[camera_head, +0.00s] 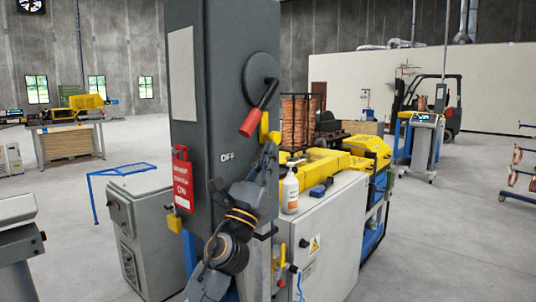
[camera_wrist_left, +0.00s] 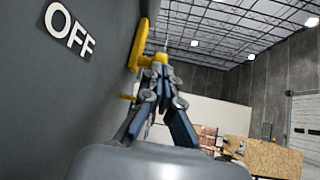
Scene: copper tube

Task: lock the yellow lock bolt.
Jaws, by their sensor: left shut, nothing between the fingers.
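The yellow lock bolt (camera_head: 264,126) is on the right side of the dark grey switch cabinet (camera_head: 218,110), below the red-handled lever (camera_head: 260,108) and near the OFF label. In the left wrist view the bolt (camera_wrist_left: 141,44) runs along the cabinet wall, with a yellow piece at the fingertips. My left gripper (camera_head: 271,146) is shut with nothing between its fingers. Its tips (camera_wrist_left: 159,68) are right at the bolt's lower end; I cannot tell whether they touch it. The gripper and arm hide part of the cabinet's lower right. My right gripper is not in view.
A red tag (camera_head: 183,182) with a yellow padlock (camera_head: 174,223) hangs on the cabinet's left. To the right, a grey cabinet (camera_head: 335,225) carries a white bottle (camera_head: 290,192) beside yellow machinery (camera_head: 325,162). Open floor (camera_head: 450,245) lies at far right.

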